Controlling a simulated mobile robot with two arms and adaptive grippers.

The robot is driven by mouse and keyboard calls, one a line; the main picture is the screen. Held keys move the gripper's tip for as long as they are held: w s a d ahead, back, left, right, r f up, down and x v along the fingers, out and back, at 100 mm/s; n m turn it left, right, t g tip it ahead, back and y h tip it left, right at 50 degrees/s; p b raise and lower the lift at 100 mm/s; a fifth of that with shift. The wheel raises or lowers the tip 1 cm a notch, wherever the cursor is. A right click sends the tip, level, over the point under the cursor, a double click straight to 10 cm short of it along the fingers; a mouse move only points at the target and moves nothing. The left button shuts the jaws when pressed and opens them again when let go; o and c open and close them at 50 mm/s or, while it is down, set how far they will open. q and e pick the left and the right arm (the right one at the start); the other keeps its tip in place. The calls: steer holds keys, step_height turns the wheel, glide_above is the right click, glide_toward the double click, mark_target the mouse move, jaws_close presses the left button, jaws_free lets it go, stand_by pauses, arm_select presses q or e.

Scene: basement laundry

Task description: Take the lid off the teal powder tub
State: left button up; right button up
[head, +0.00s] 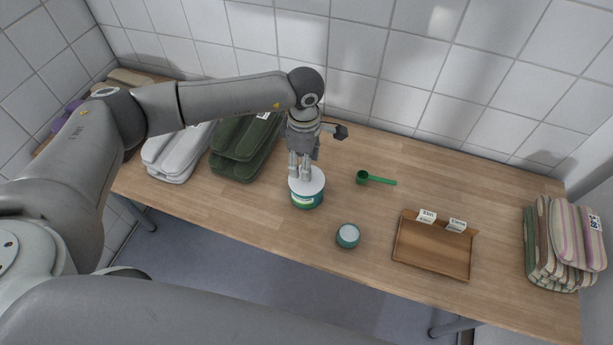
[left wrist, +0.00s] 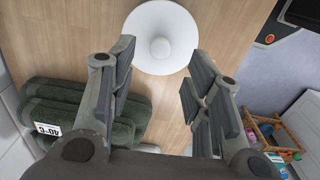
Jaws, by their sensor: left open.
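The teal powder tub (head: 307,201) stands upright on the wooden table in the head view, with its white lid (head: 314,184) on top. The left wrist view shows the round lid (left wrist: 180,28) from above, with a small knob (left wrist: 160,48) at its middle. My left gripper (head: 300,176) points down just over the lid. Its fingers are spread in the left wrist view (left wrist: 161,58), one on either side of the knob and empty between. I cannot tell whether the fingertips touch the lid. My right gripper is out of view.
A small teal cup (head: 347,237) stands in front, right of the tub. A green scoop (head: 378,180) and a wooden tray (head: 432,262) with cards lie farther right. Dark green folded towels (head: 240,150) are close left; striped towels (head: 563,245) are at the right end.

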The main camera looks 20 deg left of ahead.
arm_select(q)
steer(key=f, duration=0.1)
steer(key=f+p, duration=0.1)
steer(key=f, duration=0.1)
steer(key=f+p, duration=0.1)
steer(key=shift+d+f, duration=0.2)
steer(key=shift+d, duration=0.05)
steer(key=shift+f, duration=0.3)
jaws_close()
